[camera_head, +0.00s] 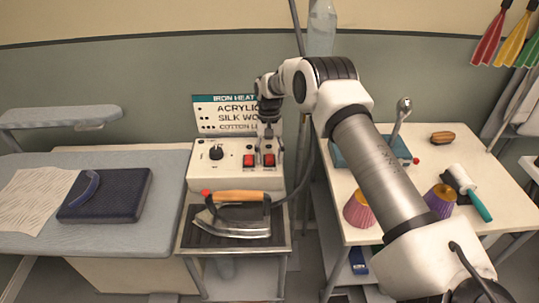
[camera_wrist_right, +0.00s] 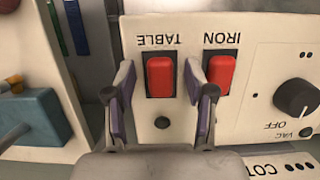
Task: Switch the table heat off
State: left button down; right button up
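The white control box (camera_head: 235,175) stands behind the iron's stand and carries two red rocker switches. The TABLE switch (camera_wrist_right: 160,77) is the right one in the head view (camera_head: 269,160); the IRON switch (camera_wrist_right: 221,75) is beside it, also in the head view (camera_head: 249,160). My right gripper (camera_head: 268,131) is at the box, just above the TABLE switch. In the right wrist view its two fingers (camera_wrist_right: 160,72) are apart, one on each side of the TABLE switch, with nothing between them gripped. I cannot tell whether they touch the panel. My left gripper is not in view.
A black knob (camera_head: 216,153) is left of the switches. The iron (camera_head: 235,220) rests on its stand in front of the box. The ironing table (camera_head: 30,230) is at left. A white table (camera_head: 390,235) with several tools is at right. A sign (camera_head: 225,113) stands behind.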

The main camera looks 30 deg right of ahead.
aim_at(269, 155)
jog(key=shift+r, duration=0.1)
jog(key=v, duration=1.2)
